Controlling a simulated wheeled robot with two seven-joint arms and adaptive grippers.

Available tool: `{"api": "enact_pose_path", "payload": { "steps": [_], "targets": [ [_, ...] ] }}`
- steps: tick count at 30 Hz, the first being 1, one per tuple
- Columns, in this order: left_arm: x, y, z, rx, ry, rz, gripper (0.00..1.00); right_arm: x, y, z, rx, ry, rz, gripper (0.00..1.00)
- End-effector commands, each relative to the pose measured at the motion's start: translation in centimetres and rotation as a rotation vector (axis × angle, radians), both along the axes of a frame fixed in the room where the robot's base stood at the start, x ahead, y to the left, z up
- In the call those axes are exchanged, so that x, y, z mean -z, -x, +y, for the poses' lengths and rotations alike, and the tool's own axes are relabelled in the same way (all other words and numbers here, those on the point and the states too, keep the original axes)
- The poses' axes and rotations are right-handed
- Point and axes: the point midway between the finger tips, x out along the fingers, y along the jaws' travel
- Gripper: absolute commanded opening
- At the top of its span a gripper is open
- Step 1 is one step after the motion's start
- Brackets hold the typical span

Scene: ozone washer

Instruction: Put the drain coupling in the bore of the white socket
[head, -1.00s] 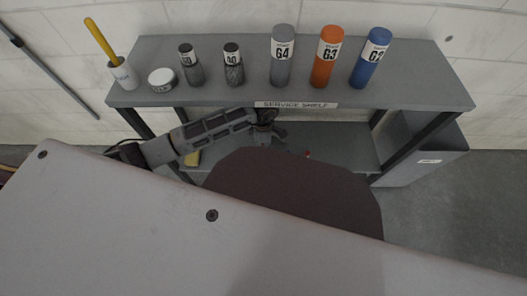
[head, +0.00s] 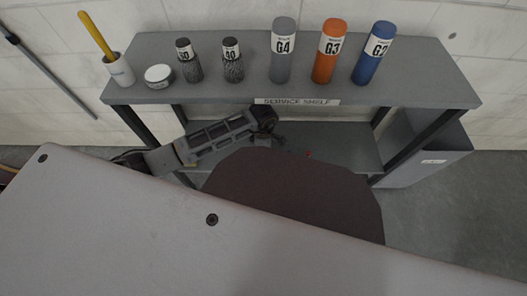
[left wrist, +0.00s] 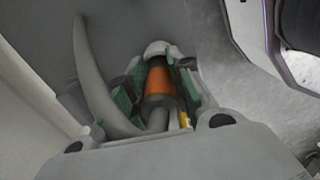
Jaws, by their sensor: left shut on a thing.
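My left gripper (head: 270,136) reaches down in front of the service shelf, small and dark in the head view. In the left wrist view its green-padded fingers (left wrist: 158,78) are shut on a cylinder with an orange band and dark ends, which I take for the drain coupling (left wrist: 160,82). A pale grey hose (left wrist: 88,70) curves up on its left and bends in at its near end. A rounded white part (left wrist: 157,48) shows at its far end; I cannot tell if this is the white socket or part of the coupling. No bore is visible. My right gripper is not in view.
The service shelf (head: 430,82) carries grey, orange and blue cylinders, two patterned bottles, a white jar and a cup with a yellow handle. A large grey panel (head: 120,230) and a dark brown rounded surface (head: 290,195) block much of the lower head view.

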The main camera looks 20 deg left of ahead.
Motion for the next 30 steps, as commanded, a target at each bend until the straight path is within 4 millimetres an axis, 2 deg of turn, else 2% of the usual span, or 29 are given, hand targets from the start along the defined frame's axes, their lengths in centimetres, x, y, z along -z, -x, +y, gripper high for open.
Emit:
{"api": "enact_pose_path", "payload": {
  "steps": [12, 13, 18, 30],
  "targets": [
    [0.24, 0.00, 0.02, 0.001, -0.001, 0.000, 0.00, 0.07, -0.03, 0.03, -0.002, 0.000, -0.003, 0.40],
    [0.28, 0.02, 0.02, 0.001, -0.001, 0.000, 0.24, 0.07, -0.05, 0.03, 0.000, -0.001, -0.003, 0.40],
    [0.23, 0.02, 0.01, 0.001, -0.001, 0.000, 0.44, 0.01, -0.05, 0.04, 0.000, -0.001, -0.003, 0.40],
    [0.06, 0.02, -0.02, 0.001, 0.001, 0.000, 0.44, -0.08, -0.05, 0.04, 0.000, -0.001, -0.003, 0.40]
  ]
}}
